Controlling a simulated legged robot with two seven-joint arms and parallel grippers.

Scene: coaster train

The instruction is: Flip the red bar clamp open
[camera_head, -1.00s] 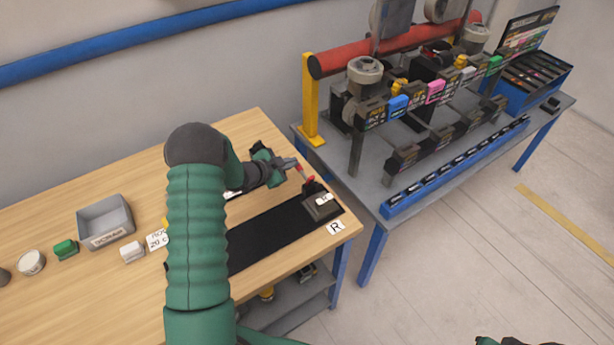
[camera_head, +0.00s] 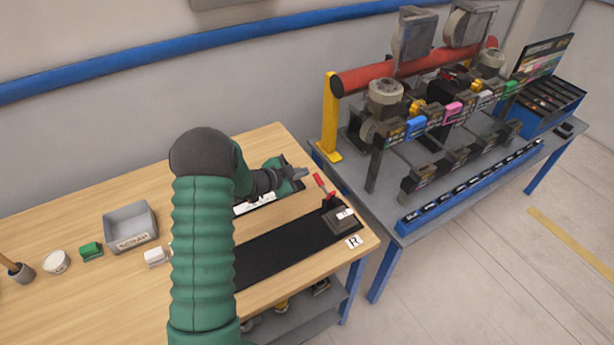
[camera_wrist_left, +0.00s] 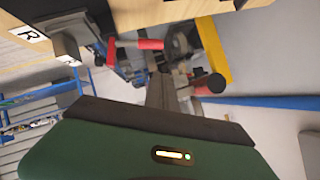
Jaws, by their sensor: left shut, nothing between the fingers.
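The red bar clamp (camera_head: 324,185) stands at the far right end of the black strip on the wooden table, by a dark block (camera_head: 340,220). Its red handle sticks up at a tilt. In the left wrist view the handle (camera_wrist_left: 150,44) shows as a red bar with a crosspiece, just beyond the fingers. My left gripper (camera_head: 303,173) is shut and empty, pointing at the handle from the left with a small apparent gap. Its fingers also show in the left wrist view (camera_wrist_left: 162,92). My right gripper is out of view.
A rack with a red tube (camera_head: 400,70) and a yellow post (camera_head: 331,115) stands on the grey bench beyond the clamp. A grey bin (camera_head: 130,222) and small items sit on the left of the table. The table's right edge is close to the clamp.

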